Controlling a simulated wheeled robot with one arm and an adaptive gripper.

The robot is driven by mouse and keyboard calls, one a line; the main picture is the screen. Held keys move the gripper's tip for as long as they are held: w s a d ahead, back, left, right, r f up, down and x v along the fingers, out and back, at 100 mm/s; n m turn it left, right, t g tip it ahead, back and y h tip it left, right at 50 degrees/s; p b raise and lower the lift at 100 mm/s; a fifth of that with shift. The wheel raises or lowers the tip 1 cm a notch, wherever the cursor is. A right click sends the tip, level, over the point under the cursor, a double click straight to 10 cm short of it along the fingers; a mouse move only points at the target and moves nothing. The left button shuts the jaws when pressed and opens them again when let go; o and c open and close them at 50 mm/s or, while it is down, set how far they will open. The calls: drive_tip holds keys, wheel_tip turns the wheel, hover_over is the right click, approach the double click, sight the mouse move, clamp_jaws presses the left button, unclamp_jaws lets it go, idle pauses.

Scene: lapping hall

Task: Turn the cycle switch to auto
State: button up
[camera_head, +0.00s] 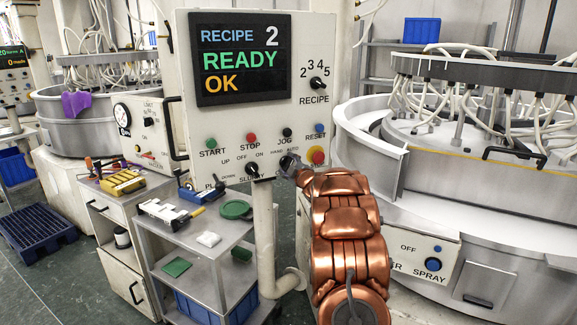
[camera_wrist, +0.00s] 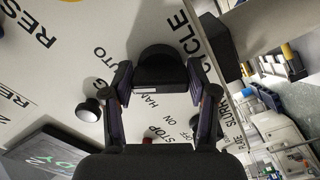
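The cycle switch is a round black knob (camera_wrist: 157,56) on the pale panel, with the word CYCLE beside it and HAND and AUTO printed around it in the wrist view. My gripper (camera_wrist: 158,80) has one finger on each side of the knob's black grip, and both fingertips appear to touch it. I cannot tell which label the knob points to. In the head view my gripper (camera_head: 289,163) is at the panel's lower right and hides the switch, below the words HAND AUTO.
The control panel (camera_head: 335,95) shows RECIPE 2, READY, OK. A red emergency button (camera_head: 317,156) is close to my gripper's right. A black jog button (camera_head: 287,132) and the slurry switch (camera_head: 252,169) are nearby. A grey cart (camera_head: 190,238) stands at lower left.

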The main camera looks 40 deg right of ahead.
drive_tip(key=o, duration=0.3)
drive_tip(key=v, duration=1.2)
idle(0.3)
idle(0.5)
